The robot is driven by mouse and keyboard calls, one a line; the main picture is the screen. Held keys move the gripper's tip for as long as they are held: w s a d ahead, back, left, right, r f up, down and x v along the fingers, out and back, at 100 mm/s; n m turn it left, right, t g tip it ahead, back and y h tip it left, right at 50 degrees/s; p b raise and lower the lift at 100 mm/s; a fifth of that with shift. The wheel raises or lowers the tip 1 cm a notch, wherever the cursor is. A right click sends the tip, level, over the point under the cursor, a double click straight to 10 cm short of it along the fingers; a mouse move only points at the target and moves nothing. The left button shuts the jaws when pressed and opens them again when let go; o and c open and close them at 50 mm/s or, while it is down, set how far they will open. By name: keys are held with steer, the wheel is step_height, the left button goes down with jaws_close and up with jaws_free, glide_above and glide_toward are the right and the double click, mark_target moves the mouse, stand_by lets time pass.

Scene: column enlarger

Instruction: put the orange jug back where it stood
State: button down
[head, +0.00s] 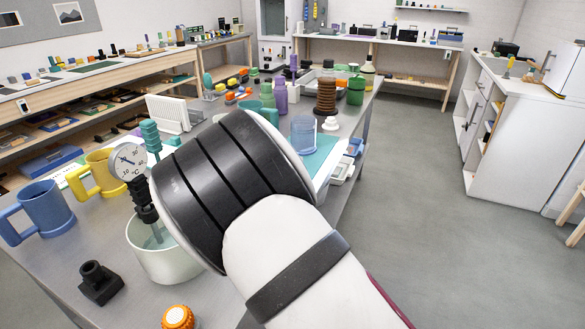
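I cannot make out an orange jug in the head view; it may be hidden behind my arm or out of frame. A yellow jug (101,173) and a blue jug (47,209) stand on the left of the grey bench. My arm's large black-banded joint fills the middle of the picture and covers part of the bench. My gripper does not show, so I cannot see whether it holds anything.
A white pot (165,262) holds a dial thermometer (128,162) and a teal-topped rod. A black fitting (99,281) and an orange-capped thing (178,317) are near the front. Bottles crowd the bench's far end. Floor (420,220) at right is clear.

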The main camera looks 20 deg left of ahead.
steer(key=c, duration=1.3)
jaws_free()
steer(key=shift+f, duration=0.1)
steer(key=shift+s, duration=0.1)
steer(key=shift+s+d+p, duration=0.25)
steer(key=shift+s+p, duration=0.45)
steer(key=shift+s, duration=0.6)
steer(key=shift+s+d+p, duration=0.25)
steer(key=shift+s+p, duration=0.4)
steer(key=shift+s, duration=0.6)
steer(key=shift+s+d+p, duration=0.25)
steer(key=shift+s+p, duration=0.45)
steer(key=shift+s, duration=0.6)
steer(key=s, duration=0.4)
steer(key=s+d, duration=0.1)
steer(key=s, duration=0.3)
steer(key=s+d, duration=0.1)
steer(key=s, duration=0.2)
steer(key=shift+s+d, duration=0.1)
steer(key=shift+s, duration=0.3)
